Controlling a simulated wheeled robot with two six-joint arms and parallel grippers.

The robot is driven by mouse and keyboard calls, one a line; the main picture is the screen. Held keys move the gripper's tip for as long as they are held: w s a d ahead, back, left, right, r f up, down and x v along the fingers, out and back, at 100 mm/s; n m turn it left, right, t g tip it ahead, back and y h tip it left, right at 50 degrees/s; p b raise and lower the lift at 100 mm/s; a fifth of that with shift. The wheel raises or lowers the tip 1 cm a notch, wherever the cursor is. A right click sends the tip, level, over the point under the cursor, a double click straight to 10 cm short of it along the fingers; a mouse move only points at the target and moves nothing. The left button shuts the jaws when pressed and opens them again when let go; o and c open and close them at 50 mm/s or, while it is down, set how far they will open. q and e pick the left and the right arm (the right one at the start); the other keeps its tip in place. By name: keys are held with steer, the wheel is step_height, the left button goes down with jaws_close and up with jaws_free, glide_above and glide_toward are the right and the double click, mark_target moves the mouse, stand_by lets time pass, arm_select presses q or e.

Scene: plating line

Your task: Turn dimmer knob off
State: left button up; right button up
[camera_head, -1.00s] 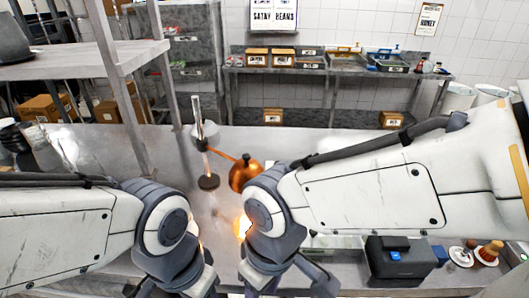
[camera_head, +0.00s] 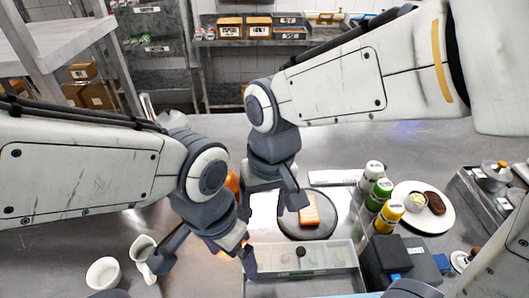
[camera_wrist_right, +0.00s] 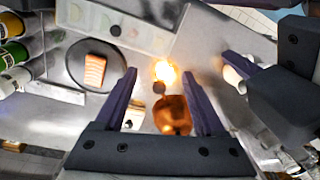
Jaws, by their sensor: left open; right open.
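A copper heat lamp shade (camera_wrist_right: 172,115) with a bright glow beside it shows between my right gripper's fingers in the right wrist view. In the head view only a sliver of the copper (camera_head: 232,182) shows behind my left wrist. A small dark round piece (camera_wrist_right: 158,87) sits by the glow, and a small pale box (camera_wrist_right: 133,116) is near the left finger; I cannot tell which, if either, is the dimmer knob. My right gripper (camera_head: 270,203) is open, pointing down over the counter. My left gripper (camera_head: 206,262) is open, lower left of it, beside a white jug (camera_head: 144,258).
A dark round plate with salmon (camera_head: 308,232) lies right of my right gripper. A clear-lidded tray (camera_head: 335,256) is in front. Several bottles (camera_head: 381,192), a white plate with food (camera_head: 440,218) and a black box (camera_head: 388,258) stand right. A white bowl (camera_head: 103,273) is at left.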

steer(key=w+a+f+m, duration=0.2)
steer(key=w+m, duration=0.4)
steer(key=w, duration=0.6)
steer(key=w+a+f+m, duration=0.1)
steer(key=w+a+m, duration=0.1)
steer(key=w+m, duration=0.75)
steer(key=w+d+f+m, duration=0.3)
steer(key=w+f, duration=0.2)
steer(key=w, duration=0.6)
steer(key=shift+h, duration=0.4)
steer(key=f, duration=0.3)
steer(key=f+p, duration=0.1)
steer(key=f, duration=0.3)
steer(key=f+p, duration=0.1)
steer(key=f, duration=0.2)
steer(key=shift+s+a+f, duration=0.15)
steer(key=shift+s, duration=0.1)
steer(key=shift+n, duration=0.25)
jaws_close()
